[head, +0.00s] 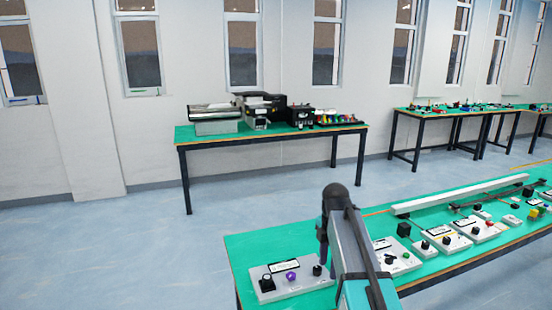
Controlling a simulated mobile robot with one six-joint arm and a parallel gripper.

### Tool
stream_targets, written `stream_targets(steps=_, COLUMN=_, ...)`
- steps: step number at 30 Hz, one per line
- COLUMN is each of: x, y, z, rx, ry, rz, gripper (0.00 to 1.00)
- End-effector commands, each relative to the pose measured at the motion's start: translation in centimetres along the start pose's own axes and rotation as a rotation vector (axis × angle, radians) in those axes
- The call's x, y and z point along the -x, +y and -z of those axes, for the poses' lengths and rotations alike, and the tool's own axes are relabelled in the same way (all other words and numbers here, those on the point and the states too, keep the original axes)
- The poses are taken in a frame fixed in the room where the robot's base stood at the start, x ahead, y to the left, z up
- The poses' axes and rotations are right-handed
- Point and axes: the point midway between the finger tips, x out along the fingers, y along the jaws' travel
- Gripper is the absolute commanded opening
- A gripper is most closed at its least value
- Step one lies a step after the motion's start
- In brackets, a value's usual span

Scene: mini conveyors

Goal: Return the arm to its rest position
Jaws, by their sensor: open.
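My arm (351,245) rises from the lower right of the head view to a dark rounded joint. A second, darker link hangs down just left of it, in front of the green-topped table (265,242). I cannot make out my gripper's fingers. The end of the arm is hidden or too small to tell apart from the panel behind it. No held object shows.
A pale control panel (290,284) with a purple button (291,276) and black knobs lies left of my arm. More panels and a long white rail (460,194) lie to the right. A far table (188,141) holds machines. Open floor (100,255) lies left.

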Motion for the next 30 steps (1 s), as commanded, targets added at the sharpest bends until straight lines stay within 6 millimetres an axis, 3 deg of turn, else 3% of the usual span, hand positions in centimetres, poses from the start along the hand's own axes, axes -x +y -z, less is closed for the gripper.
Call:
stream_targets(steps=10, x=-2.6, y=-0.6, z=-0.3, rx=-0.005, ry=0.013, rz=0.037, gripper=0.45)
stream_targets(steps=17, x=-5.6, y=-1.4, z=0.0, rx=-0.006, ry=0.028, rz=0.078, gripper=0.45)
stream_targets(steps=22, x=-8.8, y=-2.6, z=0.4, rx=-0.006, ry=0.044, rz=0.125, gripper=0.45)
stream_targets(steps=30, x=-16.3, y=-6.5, z=1.8, rx=-0.006, ry=0.082, rz=0.232, gripper=0.45)
